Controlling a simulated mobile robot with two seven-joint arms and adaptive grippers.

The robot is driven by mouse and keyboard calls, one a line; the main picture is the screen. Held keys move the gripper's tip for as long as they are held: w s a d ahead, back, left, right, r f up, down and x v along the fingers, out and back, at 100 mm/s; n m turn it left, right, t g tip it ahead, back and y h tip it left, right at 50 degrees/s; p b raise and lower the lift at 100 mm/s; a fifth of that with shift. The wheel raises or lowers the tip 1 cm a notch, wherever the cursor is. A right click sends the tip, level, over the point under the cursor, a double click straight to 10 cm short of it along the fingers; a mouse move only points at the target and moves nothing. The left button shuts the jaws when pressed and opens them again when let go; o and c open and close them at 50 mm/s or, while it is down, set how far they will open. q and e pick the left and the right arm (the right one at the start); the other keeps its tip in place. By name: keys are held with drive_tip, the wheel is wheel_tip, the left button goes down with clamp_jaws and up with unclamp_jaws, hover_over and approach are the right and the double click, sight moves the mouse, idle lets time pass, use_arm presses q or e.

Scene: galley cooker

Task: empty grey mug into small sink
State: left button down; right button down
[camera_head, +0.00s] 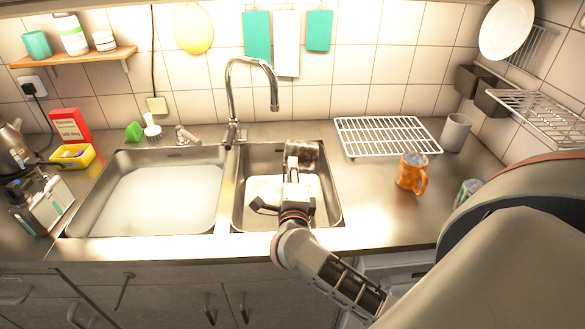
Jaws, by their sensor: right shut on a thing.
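My right gripper (296,166) is over the small sink (335,217), the right-hand basin. It is shut on the grey mug (303,150), which looks mottled grey-brown and lies tipped on its side over the back part of the basin. The gripper hides part of the mug, and I cannot see into its mouth or tell whether anything is coming out. The bottom of the small sink looks whitish. My left gripper is not in view.
The tap (232,125) stands behind and between the basins. The large sink (75,229) at left holds whitish water. At right are a white wire rack (385,135), an orange mug (411,172) and a plain grey cup (456,132). The front counter between is clear.

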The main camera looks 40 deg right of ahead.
drive_tip(key=shift+a+f+n, duration=0.1)
drive_tip(key=shift+f+n, duration=0.05)
drive_tip(key=shift+n, duration=0.25)
idle(0.8)
drive_tip(key=shift+w+a+f+n, duration=0.1)
drive_tip(key=shift+f+n, duration=0.1)
drive_tip(key=shift+n, duration=0.2)
